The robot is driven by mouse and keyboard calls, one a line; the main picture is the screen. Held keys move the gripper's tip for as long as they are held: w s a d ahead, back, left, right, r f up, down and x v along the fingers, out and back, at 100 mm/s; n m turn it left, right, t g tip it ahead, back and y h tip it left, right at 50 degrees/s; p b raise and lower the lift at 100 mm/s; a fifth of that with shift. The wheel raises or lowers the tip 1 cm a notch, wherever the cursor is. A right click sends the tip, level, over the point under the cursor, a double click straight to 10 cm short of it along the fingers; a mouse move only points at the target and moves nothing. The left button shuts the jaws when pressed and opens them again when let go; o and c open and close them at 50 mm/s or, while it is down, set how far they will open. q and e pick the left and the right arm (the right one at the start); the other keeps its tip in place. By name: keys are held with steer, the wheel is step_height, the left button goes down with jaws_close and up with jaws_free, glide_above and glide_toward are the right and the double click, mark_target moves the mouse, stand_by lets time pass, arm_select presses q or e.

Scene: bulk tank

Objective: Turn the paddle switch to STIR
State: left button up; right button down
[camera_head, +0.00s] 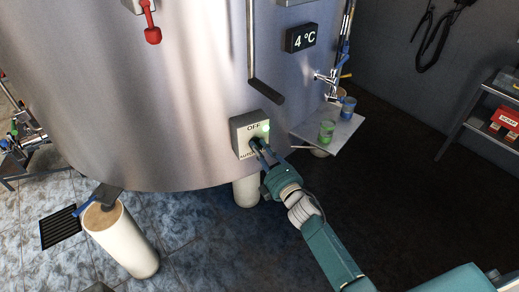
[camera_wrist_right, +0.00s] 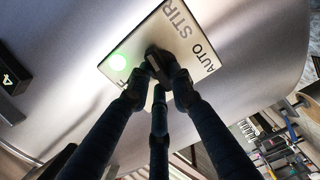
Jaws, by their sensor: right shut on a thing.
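The switch box (camera_head: 238,127) is a pale grey panel on the front of the steel tank. OFF reads at its top and AUTO at its lower left, beside a lit green lamp (camera_head: 265,127). In the right wrist view the panel (camera_wrist_right: 140,45) shows the words STIR and AUTO and the green lamp (camera_wrist_right: 119,61). My right gripper (camera_head: 257,146) is shut on the dark paddle switch (camera_wrist_right: 158,62), its fingers around it at the middle of the panel. The fingers partly hide the paddle and the OFF label in the wrist view, so its exact pointing is unclear. My left gripper is not in view.
A white cylinder (camera_head: 124,245) stands at lower left. Dark floor (camera_head: 400,170) on the right is clear.

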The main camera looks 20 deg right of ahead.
steer(key=shift+f, duration=0.1)
steer(key=c, duration=1.5)
jaws_free()
steer(key=shift+c, duration=0.2)
steer(key=shift+s, duration=0.1)
steer(key=s+d, duration=0.2)
steer(key=s, duration=0.9)
steer(key=shift+s, duration=0.35)
